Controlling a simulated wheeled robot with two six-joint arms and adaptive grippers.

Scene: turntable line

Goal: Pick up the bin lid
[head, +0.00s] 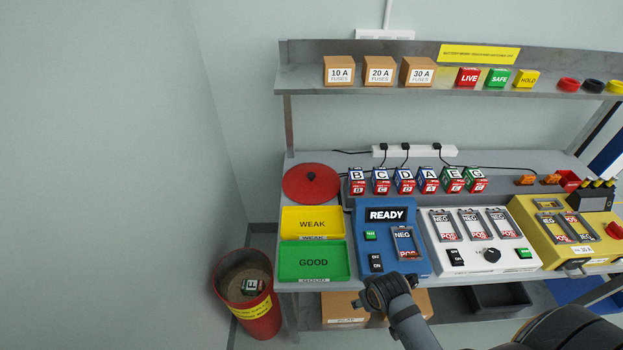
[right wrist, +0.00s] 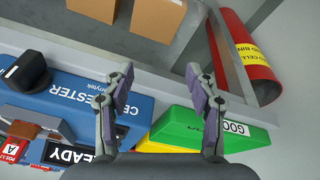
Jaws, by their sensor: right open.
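The bin lid (head: 311,184), a round red disc with a small dark knob, lies at the back left of the bench, behind the yellow WEAK tray (head: 313,222). The red bin (head: 246,299) stands open on the floor left of the bench, with a battery marked F (head: 250,286) inside; its side also shows in the right wrist view (right wrist: 246,62). My right gripper (head: 376,297) is in front of the blue tester at the bench's front edge, well away from the lid. In the right wrist view its fingers (right wrist: 158,90) are spread and empty. My left gripper is not in view.
The green GOOD tray (head: 313,262) sits at the bench's front left. The blue tester (head: 417,265), white charger (head: 480,252) and yellow unit (head: 560,235) fill the bench to the right. Several batteries stand in a row behind. A shelf (head: 430,76) hangs above.

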